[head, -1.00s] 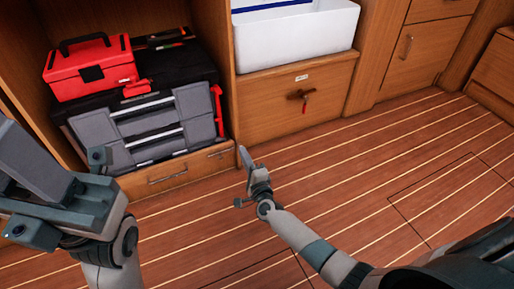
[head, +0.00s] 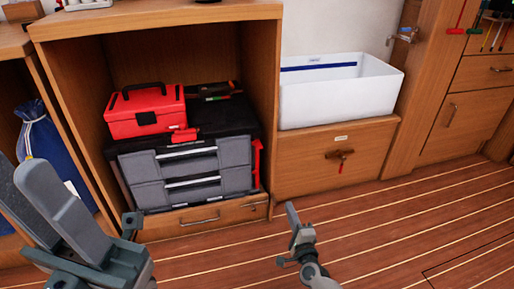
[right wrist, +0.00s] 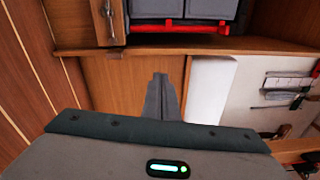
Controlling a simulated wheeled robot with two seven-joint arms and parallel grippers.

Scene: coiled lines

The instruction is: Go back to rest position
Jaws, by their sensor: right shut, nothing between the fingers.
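My right gripper (head: 291,208) is in the lower middle of the head view, in front of the wooden drawer unit. Its fingers are together and empty. The right wrist view shows the same closed fingers (right wrist: 160,80) with nothing between them. My left gripper (head: 30,165) is large and close at the lower left of the head view. Its grey fingers point up and left, no object shows in it, and I cannot tell how far apart the fingers are.
A grey-and-black toolbox (head: 190,170) with a red case (head: 145,112) on top stands in the open cabinet. A white bin (head: 340,98) sits on the drawer unit (head: 300,165). A blue bag (head: 45,145) is at left. The plank floor (head: 400,225) is clear at right.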

